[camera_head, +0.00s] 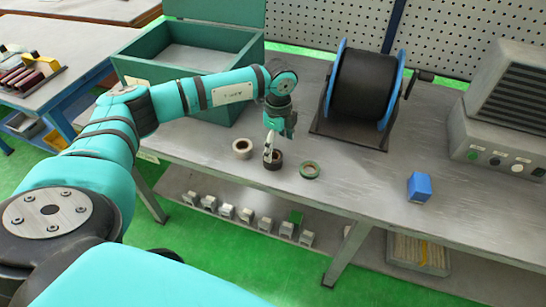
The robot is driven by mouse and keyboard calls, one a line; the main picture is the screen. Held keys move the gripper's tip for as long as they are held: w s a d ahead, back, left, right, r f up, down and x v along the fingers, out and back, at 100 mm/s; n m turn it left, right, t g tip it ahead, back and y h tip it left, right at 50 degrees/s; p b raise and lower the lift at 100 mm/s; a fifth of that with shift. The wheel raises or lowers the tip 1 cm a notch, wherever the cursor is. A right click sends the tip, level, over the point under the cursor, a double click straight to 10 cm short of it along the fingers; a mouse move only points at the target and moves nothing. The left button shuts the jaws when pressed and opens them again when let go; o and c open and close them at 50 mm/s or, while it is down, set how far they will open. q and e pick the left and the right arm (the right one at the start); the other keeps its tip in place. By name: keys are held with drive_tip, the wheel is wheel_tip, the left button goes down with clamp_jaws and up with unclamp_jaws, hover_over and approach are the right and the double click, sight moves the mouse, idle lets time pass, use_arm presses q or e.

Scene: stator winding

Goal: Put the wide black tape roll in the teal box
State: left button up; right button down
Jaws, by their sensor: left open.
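The wide black tape roll (274,162) lies flat on the grey workbench, between a pale tape roll (242,147) on its left and a green tape roll (310,170) on its right. My left gripper (269,152) points down at the black roll, open, with its fingers at the roll's left edge. I cannot tell whether a finger is inside the ring or touching it. The teal box (243,62) stands at the back left of the bench, open at the top, partly hidden by my left arm. My right gripper does not show.
A black wire spool with blue flanges (361,87) stands behind and right of the rolls. A blue block (419,187) and a grey machine (500,128) are farther right. Several small parts line the lower shelf (228,211). The bench between spool and blue block is clear.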

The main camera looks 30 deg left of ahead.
sight(275, 156)
use_arm(q)
drive_tip(key=shift+s+f, duration=0.15)
drive_tip(key=shift+f, duration=0.2)
drive_tip(key=f, duration=0.1)
drive_tip(key=f+p, duration=0.2)
drive_tip(key=shift+s+a+f, duration=0.25)
drive_tip(key=shift+s+f, duration=0.05)
drive_tip(key=shift+w+f, duration=0.1)
drive_tip(key=shift+f, duration=0.4)
drive_tip(key=c, duration=1.4)
drive_tip(key=shift+r, duration=0.1)
